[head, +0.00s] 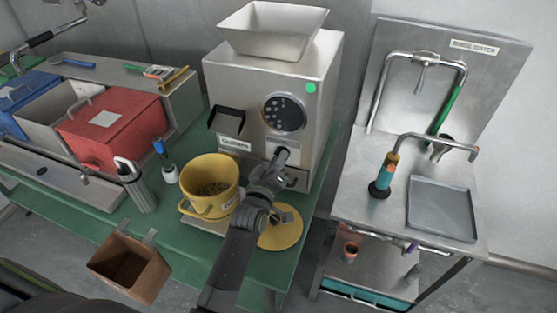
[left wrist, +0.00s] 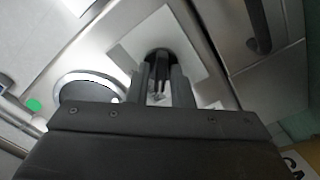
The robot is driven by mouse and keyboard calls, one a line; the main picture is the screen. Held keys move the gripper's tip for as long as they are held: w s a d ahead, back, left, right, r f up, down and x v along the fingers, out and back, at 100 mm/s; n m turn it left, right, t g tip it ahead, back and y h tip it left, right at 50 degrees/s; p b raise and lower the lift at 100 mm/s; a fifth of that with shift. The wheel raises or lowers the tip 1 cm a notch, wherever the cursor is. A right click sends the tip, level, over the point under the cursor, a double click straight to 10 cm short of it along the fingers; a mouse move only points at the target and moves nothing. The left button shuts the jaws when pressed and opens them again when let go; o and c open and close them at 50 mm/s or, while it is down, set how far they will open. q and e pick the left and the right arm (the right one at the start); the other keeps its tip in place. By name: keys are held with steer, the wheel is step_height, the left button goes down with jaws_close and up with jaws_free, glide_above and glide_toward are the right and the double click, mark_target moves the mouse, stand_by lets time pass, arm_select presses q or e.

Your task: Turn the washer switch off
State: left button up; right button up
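A steel grinder (head: 262,110) with a hopper stands in the middle of the head view, with a lit green spot (head: 310,88) on its front. My left gripper (head: 281,160) is at the lower front of this machine, close to a pale plate there. In the left wrist view the gripper's fingers (left wrist: 161,88) reach to a dark round part on a light square plate (left wrist: 186,62). The fingers overlap that part, so I cannot tell whether they grip it. No part is clearly marked as the washer switch. My right gripper is not in view.
A steel sink unit (head: 345,185) with taps and a purple-tipped part (head: 411,247) stands at the right. A red bin (head: 112,130) is at the left.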

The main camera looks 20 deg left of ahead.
arm_select(q)
steer(key=shift+w, duration=0.1)
jaws_close()
steer(key=shift+m, duration=0.3)
steer(key=m, duration=0.9)
steer(key=shift+p, duration=0.4)
steer(key=shift+m, duration=0.3)
steer(key=shift+o, duration=1.7)
jaws_free()
steer(key=shift+f, duration=0.1)
